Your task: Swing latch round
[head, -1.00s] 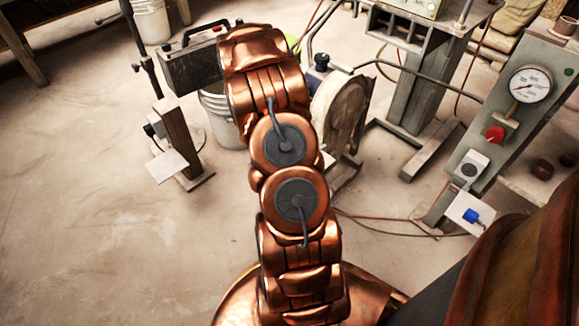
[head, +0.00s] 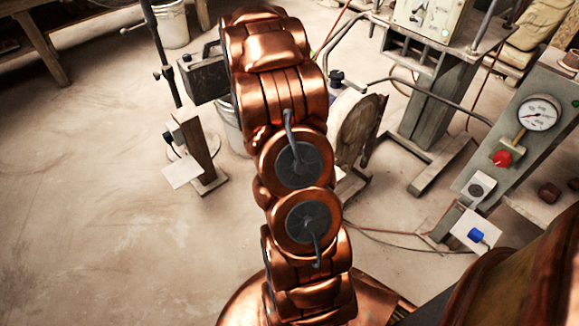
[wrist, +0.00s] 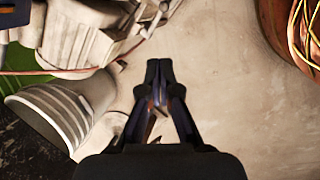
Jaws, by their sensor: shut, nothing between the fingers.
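I cannot pick out the latch with certainty in either view. A small blue handle (head: 476,236) sits on a white plate at the lower right of the head view. A red knob (head: 502,158) is on the grey gauge panel above it. In the wrist view my gripper (wrist: 158,72) is shut and empty, its fingertips together in front of pale dusty floor. A grey ribbed cylinder (wrist: 55,108) is to the left of the fingers, apart from them. In the head view my copper arm hides my gripper.
A round pressure gauge (head: 538,112) tops the sloping panel. A grey press frame (head: 440,110) stands at the back right. A post with a white plate (head: 184,172) stands left of my arm. A black case (head: 203,75) is partly hidden. The left floor is clear.

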